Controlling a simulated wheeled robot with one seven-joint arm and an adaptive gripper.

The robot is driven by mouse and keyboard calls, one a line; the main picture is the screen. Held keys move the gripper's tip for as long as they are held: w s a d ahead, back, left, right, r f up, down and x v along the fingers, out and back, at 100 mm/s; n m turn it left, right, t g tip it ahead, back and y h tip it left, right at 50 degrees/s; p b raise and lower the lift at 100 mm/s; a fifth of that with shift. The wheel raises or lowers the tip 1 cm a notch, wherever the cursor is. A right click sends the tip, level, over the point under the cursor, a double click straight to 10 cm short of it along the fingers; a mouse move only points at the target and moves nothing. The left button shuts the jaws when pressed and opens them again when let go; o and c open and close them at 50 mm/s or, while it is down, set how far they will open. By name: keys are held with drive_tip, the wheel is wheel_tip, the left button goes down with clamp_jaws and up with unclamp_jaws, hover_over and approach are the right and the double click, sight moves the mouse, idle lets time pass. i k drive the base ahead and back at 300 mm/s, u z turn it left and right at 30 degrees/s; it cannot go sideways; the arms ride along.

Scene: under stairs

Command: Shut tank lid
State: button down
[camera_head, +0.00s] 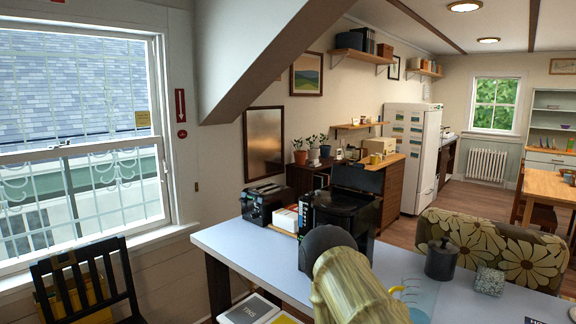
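A black coffee machine (343,215) stands on the light blue-white table. A dark flat panel (357,179) stands raised at the top of the machine, tilted up at its back; it looks like the tank lid, standing open. The machine's top surface below it is dark, and I cannot make out the tank opening. A large olive-yellow and dark grey rounded form, apparently my arm, covers the machine's lower front. My gripper cannot be made out in this view.
On the table (215,238) are a black toaster-like appliance (262,203), a white box (286,219), a dark canister (441,260) and a speckled grey cube (489,280). A floral sofa (490,248) stands behind the table's right side. A black chair (84,280) is at the left.

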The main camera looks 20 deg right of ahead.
sight(355, 178)
drive_tip(key=u, duration=0.85)
drive_tip(key=k, duration=0.7)
drive_tip(key=z, duration=1.2)
drive_tip(key=i, duration=0.5)
